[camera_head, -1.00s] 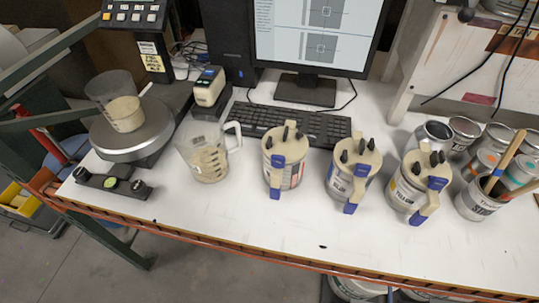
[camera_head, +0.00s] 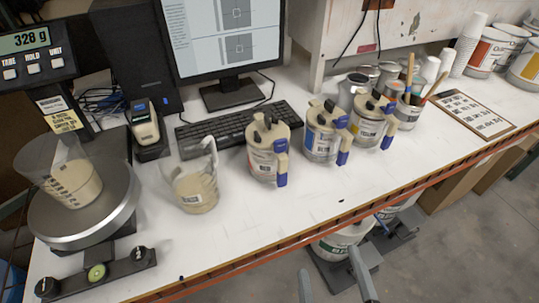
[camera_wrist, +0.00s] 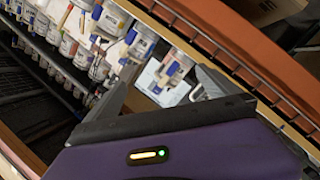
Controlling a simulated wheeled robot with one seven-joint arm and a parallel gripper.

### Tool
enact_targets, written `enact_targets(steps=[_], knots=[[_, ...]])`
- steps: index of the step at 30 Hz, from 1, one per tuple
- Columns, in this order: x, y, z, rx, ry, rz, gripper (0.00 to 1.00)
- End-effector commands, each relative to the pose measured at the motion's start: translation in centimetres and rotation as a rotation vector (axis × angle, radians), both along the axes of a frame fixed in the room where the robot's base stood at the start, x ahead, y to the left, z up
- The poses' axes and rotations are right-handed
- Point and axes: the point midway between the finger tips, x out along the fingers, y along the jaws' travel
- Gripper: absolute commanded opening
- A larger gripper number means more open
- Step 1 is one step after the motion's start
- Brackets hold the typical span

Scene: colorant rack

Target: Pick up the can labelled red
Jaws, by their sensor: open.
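The can with a red label (camera_head: 265,148) stands upright on the white worktop in the head view, with a cream lid, black knobs and a blue-tipped handle. Right of it stand the can labelled blue (camera_head: 325,131) and the can with a yellow label (camera_head: 372,121). My gripper (camera_wrist: 163,86) shows in the wrist view as a purple body with two dark fingers spread apart and nothing held between them.
A clear jug (camera_head: 193,187) stands left of the red can, a keyboard (camera_head: 240,124) behind it. A scale (camera_head: 85,215) bears another cup at the left. A brush pot (camera_head: 407,114) stands right of the yellow can. The worktop in front of the cans is mostly clear up to its orange-edged front.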

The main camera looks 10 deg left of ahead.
Motion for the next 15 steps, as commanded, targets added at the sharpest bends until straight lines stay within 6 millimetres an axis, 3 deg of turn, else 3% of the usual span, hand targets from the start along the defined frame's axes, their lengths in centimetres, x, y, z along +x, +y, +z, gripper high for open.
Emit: enact_targets(steps=[1,6,10,15], knots=[[2.1,1.8,0.4,-0.066,-0.049,0.024,1.0],[6.8,6.0,2.1,-0.308,-0.165,0.059,1.0],[9.0,7.9,2.7,-0.489,-0.222,0.062,1.0],[10.3,8.7,2.7,-0.661,-0.252,0.056,1.0]])
